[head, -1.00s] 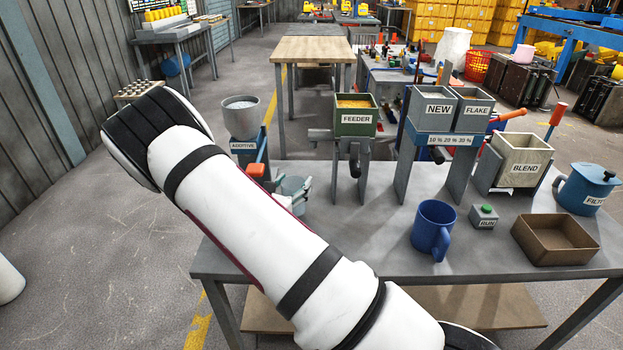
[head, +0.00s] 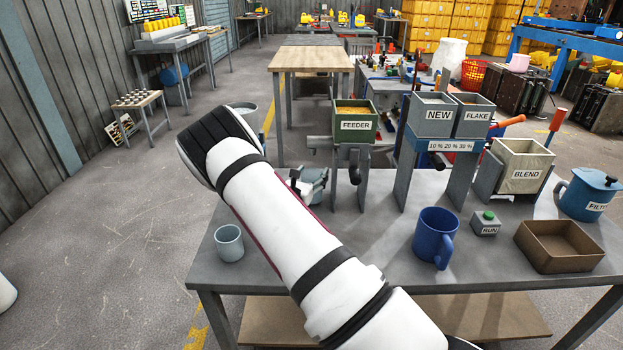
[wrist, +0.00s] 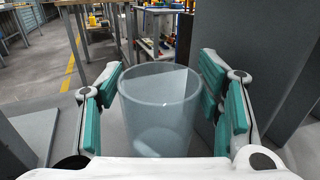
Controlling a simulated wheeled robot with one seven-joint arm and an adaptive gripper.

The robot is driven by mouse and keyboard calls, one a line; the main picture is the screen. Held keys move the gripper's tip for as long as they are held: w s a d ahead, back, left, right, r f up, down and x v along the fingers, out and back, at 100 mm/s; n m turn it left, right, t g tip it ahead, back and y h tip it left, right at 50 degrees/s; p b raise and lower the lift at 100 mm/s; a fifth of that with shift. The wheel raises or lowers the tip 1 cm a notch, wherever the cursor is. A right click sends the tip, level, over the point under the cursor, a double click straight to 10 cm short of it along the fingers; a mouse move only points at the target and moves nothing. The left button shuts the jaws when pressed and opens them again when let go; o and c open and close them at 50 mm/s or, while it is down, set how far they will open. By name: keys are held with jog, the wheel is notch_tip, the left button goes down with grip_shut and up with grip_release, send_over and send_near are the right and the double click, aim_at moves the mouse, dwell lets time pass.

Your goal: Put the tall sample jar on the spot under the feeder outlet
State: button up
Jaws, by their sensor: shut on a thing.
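A translucent grey-blue jar, the tall sample jar (wrist: 160,110), is between the teal pads of my gripper (wrist: 165,100) in the wrist view. It looks upright, with its open mouth up. In the head view the held jar (head: 316,176) and my gripper (head: 308,187) are partly hidden by my arm, just left of the feeder stand. The green feeder (head: 356,118) holds yellow material, and its dark outlet (head: 355,167) hangs below. The spot under the outlet cannot be clearly made out.
A smaller grey cup (head: 229,243) stands at the table's left end. The blue mug (head: 435,237), RUN button box (head: 486,224) and brown tray (head: 558,246) are to the right. NEW (head: 431,115) and FLAKE (head: 473,116) hoppers stand beside the feeder. A dark upright panel (wrist: 240,45) is close right of my gripper.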

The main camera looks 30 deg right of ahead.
jog(key=shift+f, duration=0.4)
jog(key=shift+f, duration=0.1)
jog(key=o, duration=1.4)
jog(key=shift+c, duration=0.2)
